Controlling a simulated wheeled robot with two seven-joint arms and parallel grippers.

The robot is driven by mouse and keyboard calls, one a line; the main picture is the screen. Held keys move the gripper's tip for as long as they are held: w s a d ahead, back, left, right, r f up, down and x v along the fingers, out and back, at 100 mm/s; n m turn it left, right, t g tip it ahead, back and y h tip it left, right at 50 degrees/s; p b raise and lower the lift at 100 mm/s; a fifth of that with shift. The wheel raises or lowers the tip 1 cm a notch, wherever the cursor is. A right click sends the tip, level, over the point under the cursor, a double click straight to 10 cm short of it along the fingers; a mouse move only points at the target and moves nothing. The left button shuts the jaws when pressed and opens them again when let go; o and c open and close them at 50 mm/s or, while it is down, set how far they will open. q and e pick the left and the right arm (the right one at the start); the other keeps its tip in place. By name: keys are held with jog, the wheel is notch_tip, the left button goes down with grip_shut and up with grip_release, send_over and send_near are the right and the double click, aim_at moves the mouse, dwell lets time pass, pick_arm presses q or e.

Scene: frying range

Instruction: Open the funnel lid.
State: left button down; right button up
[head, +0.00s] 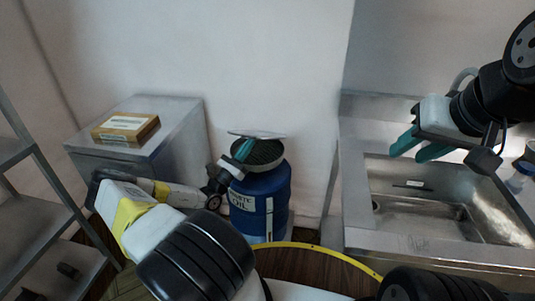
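The gap between these fingers is hard to make out. My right gripper (415,148) is open and empty above the sink's left edge.
A steel sink (355,200) fills the right side. A steel cabinet (180,125) with a brown and yellow box (126,128) on it stands left of the drum. A metal shelf rack (45,215) is at the far left.

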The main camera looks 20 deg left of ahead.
pick_arm(q)
jog(key=shift+w+r, duration=0.25)
jog(key=shift+r, duration=0.35)
jog(key=shift+w+r, duration=0.25)
jog(key=shift+r, duration=0.35)
jog(key=shift+w+r, duration=0.25)
jog(key=shift+r, duration=0.35)
jog(key=w+r, duration=0.2)
jog(key=r, duration=0.1)
jog(key=w+r, duration=0.1)
jog(key=shift+w+a+r, duration=0.1)
jog(key=shift+w+r, duration=0.15)
jog(key=shift+r, duration=0.1)
jog(key=shift+w+r, duration=0.15)
jog(key=shift+w+a+r, duration=0.15)
jog(key=shift+w+r, duration=1.6)
jog(key=shift+w, duration=0.25)
